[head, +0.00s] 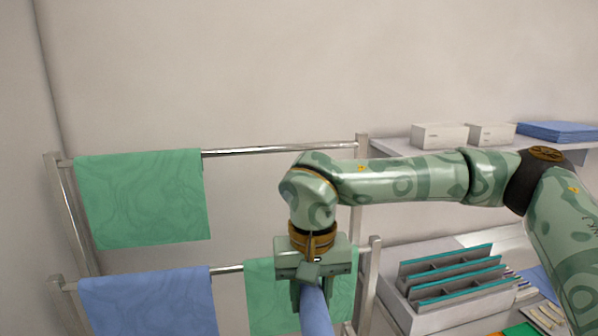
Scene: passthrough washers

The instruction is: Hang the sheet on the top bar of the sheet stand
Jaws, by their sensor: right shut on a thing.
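The sheet stand has a metal top bar (280,151) at the back, with a green sheet (145,200) draped over its left part. The right part of that bar is bare. My right gripper (312,292) points down in front of the stand, below the height of the top bar in the picture. It is shut on a blue sheet (316,318), seen as a narrow strip that runs out of the bottom of the view. Its lower part is hidden. My left gripper is not in view.
A lower front bar (228,270) carries a blue cloth (150,308) at left and a green cloth (262,300) behind my right gripper. A wall shelf (400,145) with white boxes (440,135) is at right. Below it stands a divided white bin (400,308).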

